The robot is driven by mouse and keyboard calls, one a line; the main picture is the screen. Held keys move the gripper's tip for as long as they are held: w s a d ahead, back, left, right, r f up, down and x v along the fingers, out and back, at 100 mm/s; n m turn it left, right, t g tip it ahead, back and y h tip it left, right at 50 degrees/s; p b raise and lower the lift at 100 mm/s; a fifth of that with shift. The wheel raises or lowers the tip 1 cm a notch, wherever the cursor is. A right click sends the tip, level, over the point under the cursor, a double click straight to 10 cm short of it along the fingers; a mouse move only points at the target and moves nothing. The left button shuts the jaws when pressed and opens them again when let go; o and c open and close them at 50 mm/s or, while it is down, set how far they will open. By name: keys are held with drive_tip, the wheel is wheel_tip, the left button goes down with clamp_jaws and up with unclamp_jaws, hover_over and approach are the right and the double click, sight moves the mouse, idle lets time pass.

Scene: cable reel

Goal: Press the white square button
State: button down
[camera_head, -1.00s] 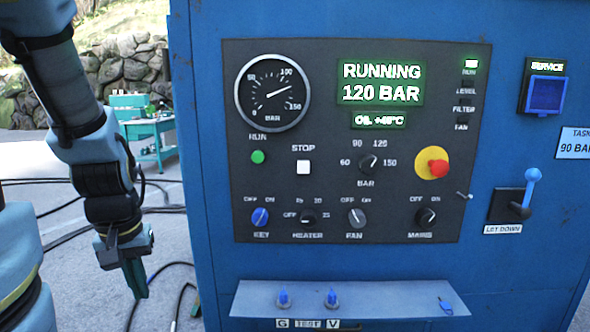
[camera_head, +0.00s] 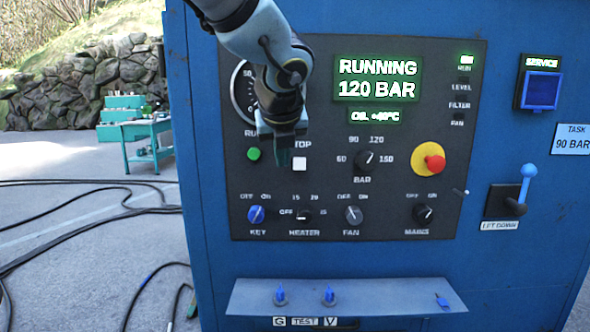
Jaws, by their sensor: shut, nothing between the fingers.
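The white square button (camera_head: 299,164) sits under the partly covered STOP label on the dark control panel (camera_head: 330,222). My gripper (camera_head: 284,160) is shut and empty, pointing down just left of the button. In the picture its fingertips lie between the green RUN button (camera_head: 253,154) and the white one. I cannot tell how far it is from the panel surface. My arm hides most of the pressure gauge (camera_head: 240,95).
Nearby are the BAR selector knob (camera_head: 364,158), the red and yellow emergency knob (camera_head: 429,158) and a row with the KEY (camera_head: 256,214), HEATER, FAN and MAINS knobs. A shelf (camera_head: 380,296) with blue fittings juts out below. The display (camera_head: 377,80) reads RUNNING 120 BAR.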

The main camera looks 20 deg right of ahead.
sight(300, 163)
drive_tip(key=shift+s+d+r+m+h, duration=0.15)
drive_tip(key=shift+s+d+r+m, duration=0.1)
drive_tip(key=shift+d+r+m, duration=0.3)
drive_tip(key=shift+s+d+r+m+h, duration=0.15)
drive_tip(key=shift+s+d+r+m, duration=0.15)
drive_tip(key=shift+d+m, duration=0.3)
drive_tip(key=shift+a, duration=0.1)
drive_tip(key=w+d+f, duration=0.2)
drive_tip(key=w+f, duration=0.1)
drive_tip(key=w, duration=0.2)
drive_tip(key=w+d+f+p, duration=0.1)
drive_tip(key=w+d+f, duration=0.1)
drive_tip(key=w+f, duration=0.2)
drive_tip(key=shift+w+d, duration=0.3)
drive_tip(key=shift+w, duration=0.3)
